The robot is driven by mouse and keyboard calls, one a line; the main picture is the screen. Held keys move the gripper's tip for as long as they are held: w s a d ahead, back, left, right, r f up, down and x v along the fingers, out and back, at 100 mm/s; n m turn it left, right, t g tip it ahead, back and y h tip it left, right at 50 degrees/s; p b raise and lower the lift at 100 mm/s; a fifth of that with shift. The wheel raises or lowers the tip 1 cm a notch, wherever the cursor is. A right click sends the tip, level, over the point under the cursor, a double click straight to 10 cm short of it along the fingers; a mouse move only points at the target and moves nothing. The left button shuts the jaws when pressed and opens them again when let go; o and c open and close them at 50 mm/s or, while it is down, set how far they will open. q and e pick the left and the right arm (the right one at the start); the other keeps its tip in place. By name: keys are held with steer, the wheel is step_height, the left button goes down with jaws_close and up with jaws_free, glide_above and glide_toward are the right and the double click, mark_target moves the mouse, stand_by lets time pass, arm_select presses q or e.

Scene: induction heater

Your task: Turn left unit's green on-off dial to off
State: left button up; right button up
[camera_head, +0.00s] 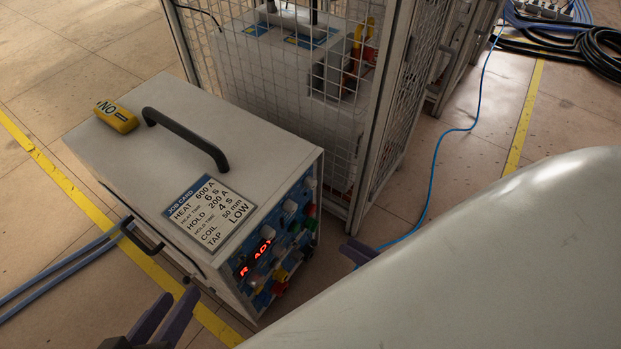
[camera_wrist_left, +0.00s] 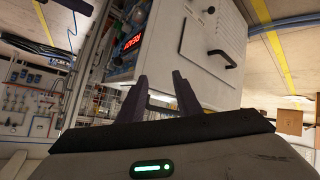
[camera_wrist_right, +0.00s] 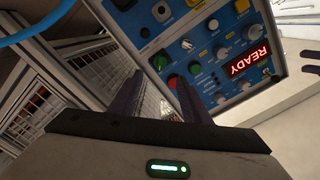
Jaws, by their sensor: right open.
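The white heater unit (camera_head: 120,160) stands on the floor with a blue front panel and a red READY display (camera_head: 257,256). In the right wrist view its panel (camera_wrist_right: 210,45) shows a green dial (camera_wrist_right: 195,68) beside a red knob (camera_wrist_right: 172,81); which way the dial points is too small to tell. In the head view a green part (camera_head: 310,210) shows at the panel's right edge. My right gripper (camera_wrist_right: 156,78) is open and empty, in front of the panel near the red and green knobs, apart from them. My left gripper (camera_head: 174,298) is open and empty, beside the unit's lower left side.
A yellow NO tag (camera_head: 117,117), a black handle (camera_head: 185,138) and a job card (camera_head: 209,212) are on the unit's top. A mesh cage (camera_head: 340,120) with another unit inside stands behind. Blue hoses (camera_head: 65,262) and a blue cable (camera_head: 433,175) lie on the floor.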

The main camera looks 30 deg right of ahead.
mark_target(312, 225)
steer(key=x, duration=1)
steer(key=c, duration=1)
